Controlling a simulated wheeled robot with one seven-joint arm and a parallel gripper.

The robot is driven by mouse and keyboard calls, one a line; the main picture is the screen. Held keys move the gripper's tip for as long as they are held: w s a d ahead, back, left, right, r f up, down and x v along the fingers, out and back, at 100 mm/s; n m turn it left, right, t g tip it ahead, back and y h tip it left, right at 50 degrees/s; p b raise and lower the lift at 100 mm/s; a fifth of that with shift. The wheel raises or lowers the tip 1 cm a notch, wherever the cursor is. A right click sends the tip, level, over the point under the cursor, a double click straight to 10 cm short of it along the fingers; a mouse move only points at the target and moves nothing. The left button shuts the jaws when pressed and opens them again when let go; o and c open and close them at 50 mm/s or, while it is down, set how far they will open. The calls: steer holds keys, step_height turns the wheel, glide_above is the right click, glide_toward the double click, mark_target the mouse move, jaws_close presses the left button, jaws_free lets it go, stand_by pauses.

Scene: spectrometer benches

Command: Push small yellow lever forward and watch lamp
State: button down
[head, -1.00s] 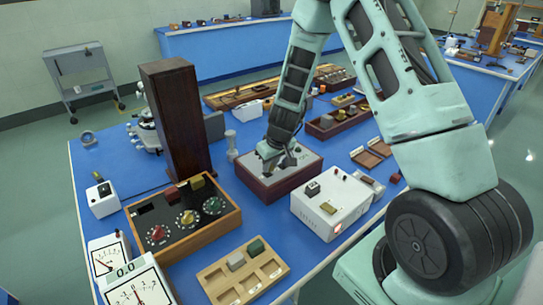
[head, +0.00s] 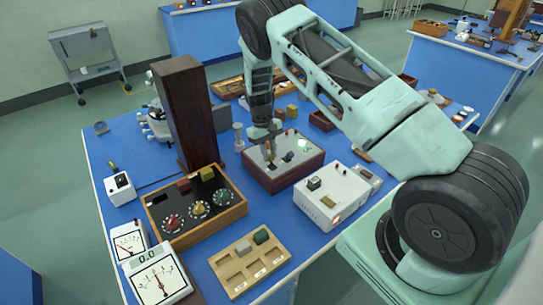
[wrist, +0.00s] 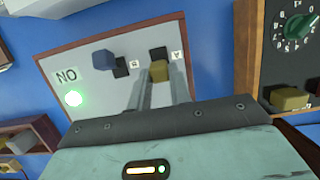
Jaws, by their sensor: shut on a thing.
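The dark-red wooden box with a grey top panel (head: 262,178) stands mid-bench; its panel also fills much of the wrist view (wrist: 120,103). My gripper (wrist: 161,80) reaches down to the panel, its fingers shut around the small yellow lever (wrist: 159,70). In the head view my gripper (head: 270,152) is at the panel's left part. A dark blue lever (wrist: 104,60) stands beside it, apart from the fingers. The round lamp (wrist: 73,98) glows green beside a label that reads upside down; it also shows green in the head view (head: 305,147).
A white instrument box (head: 345,207) stands close on the right. A wooden dial box (head: 222,218) and a tall dark wooden column (head: 182,112) are on the left. A wooden tray (head: 238,278) and white meters (head: 157,281) are in front. Bare blue bench lies between them.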

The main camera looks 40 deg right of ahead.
steer(key=shift+w+d+f+g+b, duration=0.1)
steer(key=shift+w+f+g+b, duration=0.25)
steer(key=shift+w+g+b, duration=0.5)
steer(key=shift+s+b, duration=0.2)
steer(key=shift+b, duration=0.2)
steer(key=shift+r, duration=0.1)
steer(key=c, duration=1.3)
jaws_free()
steer(key=b+v, duration=0.2)
steer(key=v, duration=0.6)
steer(key=b+v, duration=0.3)
steer(key=v, duration=0.6)
steer(key=shift+w, duration=0.35)
